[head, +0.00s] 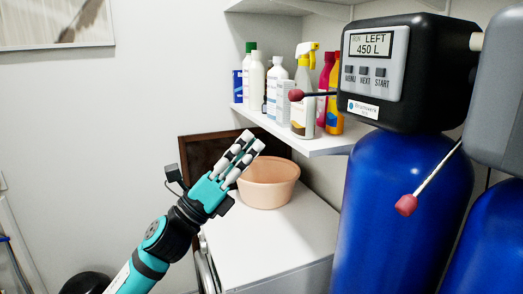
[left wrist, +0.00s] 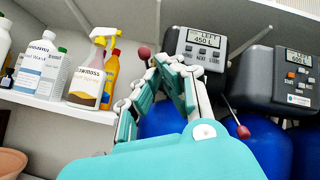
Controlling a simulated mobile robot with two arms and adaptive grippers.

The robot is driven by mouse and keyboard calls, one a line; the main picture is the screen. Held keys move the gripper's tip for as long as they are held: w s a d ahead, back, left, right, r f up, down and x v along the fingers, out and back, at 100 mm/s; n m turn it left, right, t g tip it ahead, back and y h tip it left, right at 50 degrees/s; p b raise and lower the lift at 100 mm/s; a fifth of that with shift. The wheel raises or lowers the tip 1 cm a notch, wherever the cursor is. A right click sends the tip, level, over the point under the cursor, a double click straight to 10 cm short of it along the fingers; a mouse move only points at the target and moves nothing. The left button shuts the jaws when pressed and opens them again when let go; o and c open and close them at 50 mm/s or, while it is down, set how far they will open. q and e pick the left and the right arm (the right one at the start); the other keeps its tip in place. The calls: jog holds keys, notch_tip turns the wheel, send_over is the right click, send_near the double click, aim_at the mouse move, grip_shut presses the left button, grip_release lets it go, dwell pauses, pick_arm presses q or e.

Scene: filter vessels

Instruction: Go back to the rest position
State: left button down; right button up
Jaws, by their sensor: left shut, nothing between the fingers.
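My left gripper (head: 251,141) is shut and empty, raised in front of the peach basin in the head view. In the left wrist view its teal and white fingers (left wrist: 168,64) meet at the tips, with the filter vessels behind them. The left control head (head: 405,70) shows "LEFT 450 L" and sits on a blue vessel (head: 390,215). A lever with a red knob (head: 295,95) sticks out from it to the left. A second red-knobbed lever (head: 406,205) belongs to the right unit. My right gripper is not in view.
A white shelf (head: 320,146) holds several bottles, including a yellow-topped spray bottle (head: 304,90). Below it, a peach basin (head: 268,185) stands on a white cabinet (head: 265,240), with a dark panel behind. Open room lies at the left by the wall.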

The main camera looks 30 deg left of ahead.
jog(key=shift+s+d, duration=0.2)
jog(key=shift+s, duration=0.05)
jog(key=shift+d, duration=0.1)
